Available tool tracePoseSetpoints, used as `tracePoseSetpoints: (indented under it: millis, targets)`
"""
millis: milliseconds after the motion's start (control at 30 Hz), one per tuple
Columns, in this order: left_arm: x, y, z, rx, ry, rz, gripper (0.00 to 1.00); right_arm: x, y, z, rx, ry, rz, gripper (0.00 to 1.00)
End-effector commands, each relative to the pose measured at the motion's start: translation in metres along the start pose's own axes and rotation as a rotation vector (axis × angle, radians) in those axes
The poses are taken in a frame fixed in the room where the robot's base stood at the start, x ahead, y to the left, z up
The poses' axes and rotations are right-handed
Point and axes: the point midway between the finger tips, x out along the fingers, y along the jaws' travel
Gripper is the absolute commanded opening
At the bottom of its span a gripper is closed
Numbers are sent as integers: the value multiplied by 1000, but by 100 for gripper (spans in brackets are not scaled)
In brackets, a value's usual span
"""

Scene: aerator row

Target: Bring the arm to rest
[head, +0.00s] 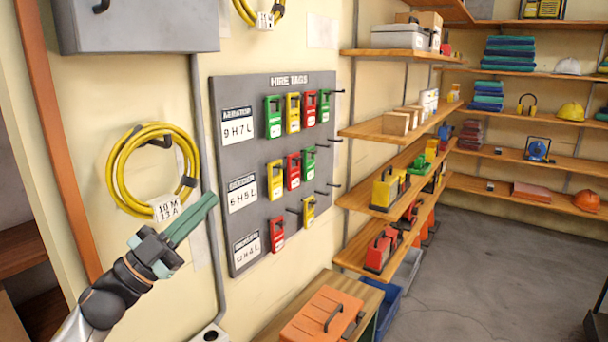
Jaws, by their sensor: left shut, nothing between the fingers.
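My left arm comes in from the lower left of the head view. Its gripper (190,221) is shut, with its green fingers pressed together and nothing between them. It points up and to the right, in front of the wall, between the yellow cable coil and the left edge of the grey hire tags board (262,210). The board carries several green, yellow and red tags on pegs in three rows, and some pegs are bare. I cannot tell how far the fingertips are from the wall. My right gripper is not in view.
A yellow cable coil (113,172) hangs just above my left gripper. A grey conduit (206,150) runs down the wall beside it. An orange case (312,318) sits on a wooden bench below the board. Loaded shelves (375,130) stand at the right, with open floor (480,260) before them.

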Motion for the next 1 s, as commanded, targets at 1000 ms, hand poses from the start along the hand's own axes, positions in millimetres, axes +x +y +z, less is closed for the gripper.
tracePoseSetpoints:
  millis: [1000]
  targets:
    - [-420,382,106,-720,-1429,-233,0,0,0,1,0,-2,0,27]
